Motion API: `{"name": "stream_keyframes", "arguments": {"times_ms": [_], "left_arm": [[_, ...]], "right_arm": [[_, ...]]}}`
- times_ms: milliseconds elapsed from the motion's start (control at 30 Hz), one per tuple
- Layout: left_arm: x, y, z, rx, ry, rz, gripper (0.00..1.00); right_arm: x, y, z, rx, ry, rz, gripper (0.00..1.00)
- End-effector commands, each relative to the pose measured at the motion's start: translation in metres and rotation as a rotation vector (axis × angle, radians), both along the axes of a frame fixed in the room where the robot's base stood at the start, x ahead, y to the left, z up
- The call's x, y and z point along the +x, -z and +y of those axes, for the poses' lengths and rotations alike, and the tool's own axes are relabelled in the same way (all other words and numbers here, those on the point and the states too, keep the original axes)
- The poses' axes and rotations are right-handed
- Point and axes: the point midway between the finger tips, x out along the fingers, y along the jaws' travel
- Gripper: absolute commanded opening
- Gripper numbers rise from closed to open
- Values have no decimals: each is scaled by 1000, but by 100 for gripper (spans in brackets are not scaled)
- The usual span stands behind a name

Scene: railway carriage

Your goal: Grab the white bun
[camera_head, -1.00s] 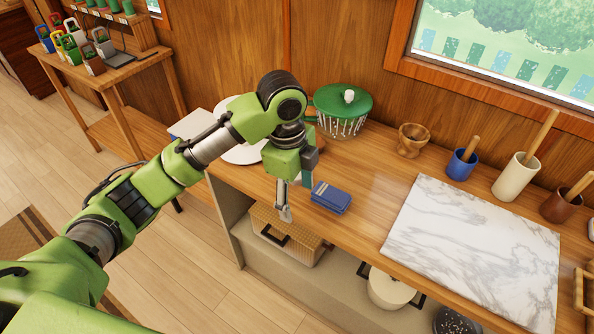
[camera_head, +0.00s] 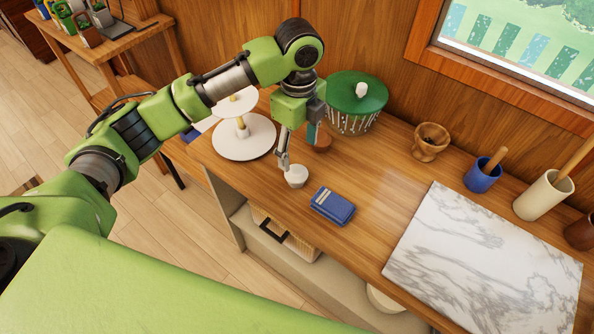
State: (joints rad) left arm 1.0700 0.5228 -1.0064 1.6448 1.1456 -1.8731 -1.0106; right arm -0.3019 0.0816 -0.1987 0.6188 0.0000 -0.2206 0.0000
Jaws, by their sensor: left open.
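A small, round white thing, which looks like the white bun (camera_head: 296,177), sits on the wooden counter (camera_head: 375,185). My left gripper (camera_head: 299,153) is open, pointing down, just behind and above the bun in the head view. Its near finger is close to the bun's left side; I cannot tell whether they touch. A small brown round thing (camera_head: 322,143) lies just behind the gripper, partly hidden by the other finger. My right gripper is out of view.
A blue box-like item (camera_head: 332,206) lies right of the bun. A white tiered stand (camera_head: 244,147) is at left, a green-lidded pot (camera_head: 356,98) behind. A wooden mortar (camera_head: 430,142), blue cup (camera_head: 482,174) and marble slab (camera_head: 480,265) are at right.

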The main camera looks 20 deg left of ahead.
Motion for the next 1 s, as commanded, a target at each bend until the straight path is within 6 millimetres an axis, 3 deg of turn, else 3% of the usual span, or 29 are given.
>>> {"name": "stream_keyframes", "arguments": {"times_ms": [167,367,500,633,967,1000], "left_arm": [[0,26,1,0,-2,1,61],[-1,39,1,0,-2,1,61],[-5,59,5,2,-2,3,61],[-5,77,5,1,-3,1,61],[-4,86,4,0,0,-2,61],[-4,86,4,0,0,-2,51]], "right_arm": [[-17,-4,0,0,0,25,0],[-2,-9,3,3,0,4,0],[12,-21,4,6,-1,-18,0],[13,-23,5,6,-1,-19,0],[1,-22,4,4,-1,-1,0],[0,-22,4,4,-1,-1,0]]}}
